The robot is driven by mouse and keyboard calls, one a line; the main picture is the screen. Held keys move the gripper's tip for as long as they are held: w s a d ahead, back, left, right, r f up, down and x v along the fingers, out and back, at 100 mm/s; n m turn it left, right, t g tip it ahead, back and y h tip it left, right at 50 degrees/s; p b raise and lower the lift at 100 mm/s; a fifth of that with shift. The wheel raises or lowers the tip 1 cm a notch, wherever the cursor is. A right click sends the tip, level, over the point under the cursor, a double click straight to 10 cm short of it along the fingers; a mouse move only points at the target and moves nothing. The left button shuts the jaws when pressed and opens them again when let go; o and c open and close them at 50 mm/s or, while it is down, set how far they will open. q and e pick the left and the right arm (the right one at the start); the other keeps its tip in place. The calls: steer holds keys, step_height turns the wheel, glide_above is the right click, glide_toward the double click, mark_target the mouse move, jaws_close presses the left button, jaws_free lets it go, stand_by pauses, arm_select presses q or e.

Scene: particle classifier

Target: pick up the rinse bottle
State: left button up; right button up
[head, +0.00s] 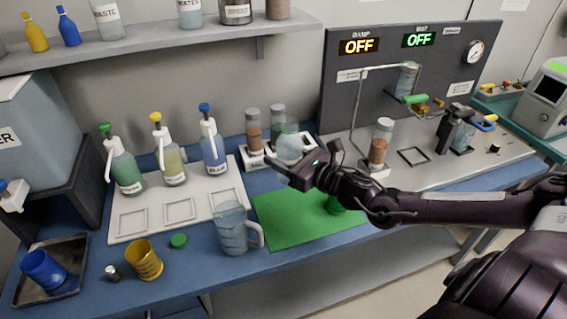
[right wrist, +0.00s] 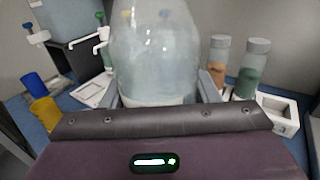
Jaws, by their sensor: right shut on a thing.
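A clear, pale-blue bottle (head: 289,146), which I take to be the rinse bottle, is held upright by my right gripper (head: 296,176) over the back of the green mat (head: 285,226). No label on it is readable. In the right wrist view the bottle (right wrist: 155,60) fills the space between the two fingers (right wrist: 160,92), which are shut around its lower part. The gripper's front hides the bottle's base. I cannot tell its height above the bench. My left gripper is not in view.
A white tray (head: 128,231) with several pump bottles stands left. A clear jug (head: 232,232), a yellow cup (head: 144,260) and a green cap (head: 179,241) are near the front. A rack with two sample jars (head: 253,130) stands just behind the held bottle. A grey panel (head: 345,110) rises at right.

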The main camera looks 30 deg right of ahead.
steer(key=shift+r, duration=1.25)
steer(key=shift+r, duration=0.1)
